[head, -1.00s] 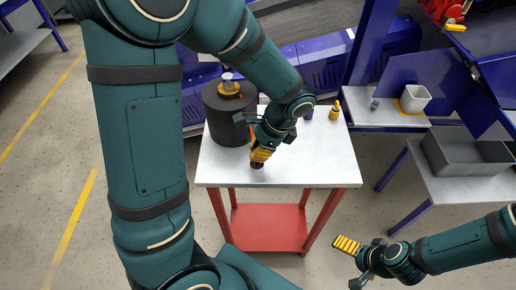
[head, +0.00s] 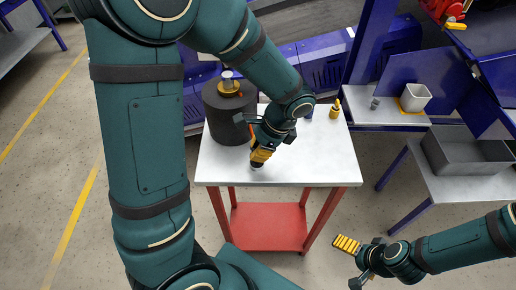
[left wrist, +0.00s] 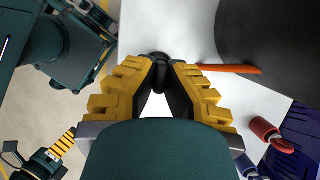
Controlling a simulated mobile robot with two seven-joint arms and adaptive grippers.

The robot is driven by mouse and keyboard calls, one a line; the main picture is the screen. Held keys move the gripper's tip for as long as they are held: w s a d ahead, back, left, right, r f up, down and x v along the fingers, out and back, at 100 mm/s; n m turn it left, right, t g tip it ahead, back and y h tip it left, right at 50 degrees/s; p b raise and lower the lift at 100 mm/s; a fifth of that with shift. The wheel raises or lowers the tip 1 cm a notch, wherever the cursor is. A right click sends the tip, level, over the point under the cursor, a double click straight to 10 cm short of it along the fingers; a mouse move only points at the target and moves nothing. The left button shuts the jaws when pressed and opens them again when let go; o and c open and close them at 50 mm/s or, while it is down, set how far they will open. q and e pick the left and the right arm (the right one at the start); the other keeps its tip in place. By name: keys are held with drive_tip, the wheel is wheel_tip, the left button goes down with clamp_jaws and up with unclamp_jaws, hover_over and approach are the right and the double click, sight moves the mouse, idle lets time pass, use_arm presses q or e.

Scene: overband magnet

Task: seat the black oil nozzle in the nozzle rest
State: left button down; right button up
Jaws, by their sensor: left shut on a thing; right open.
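My left gripper (head: 257,160) is low over the front left part of the white table top (head: 315,165). It is shut on a small black piece, apparently the black oil nozzle (left wrist: 159,62), which shows between its fingertips in the left wrist view. The fingers hide most of it, and I cannot tell whether it touches anything below. I cannot make out the nozzle rest as a separate thing. My right gripper (head: 347,245) is open and empty, right of the table and away from it.
A large black drum (head: 224,118) with a brass-coloured top fitting stands at the table's back left. A small yellow bottle (head: 335,110) stands at the back right.

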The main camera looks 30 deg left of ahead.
use_arm(q)
drive_tip(key=shift+f+b, duration=0.75)
drive_tip(key=shift+f, duration=0.3)
drive_tip(key=c, duration=1.1)
unclamp_jaws()
drive_tip(key=shift+o, duration=0.2)
drive_tip(key=shift+r, duration=0.1)
drive_tip(key=v, duration=1.2)
